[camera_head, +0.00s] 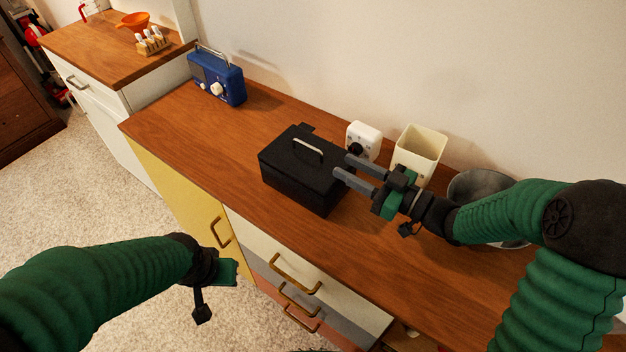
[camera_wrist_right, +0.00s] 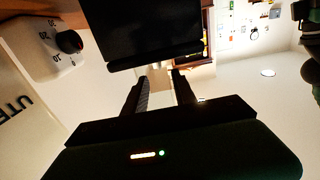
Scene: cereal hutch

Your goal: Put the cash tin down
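The cash tin (camera_head: 297,176) is a black box with a pale handle on its lid. It appears to rest upright on the wooden counter (camera_head: 215,140). My right gripper (camera_head: 343,166) is at the tin's right side, with its two fingers apart and nothing visible between them. The handle is clear of the fingers; whether a fingertip touches the tin I cannot tell. In the right wrist view the dark tin (camera_wrist_right: 150,28) fills the top, beyond the spread fingers. My left gripper (camera_head: 228,270) is low, in front of the cabinet, its fingers not clearly visible.
A white kitchen timer (camera_head: 365,137) and a cream canister (camera_head: 420,150) stand close behind my right gripper. A grey metal bowl (camera_head: 475,187) is partly hidden by my right arm. A blue radio (camera_head: 217,78) stands far left. The counter between radio and tin is clear.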

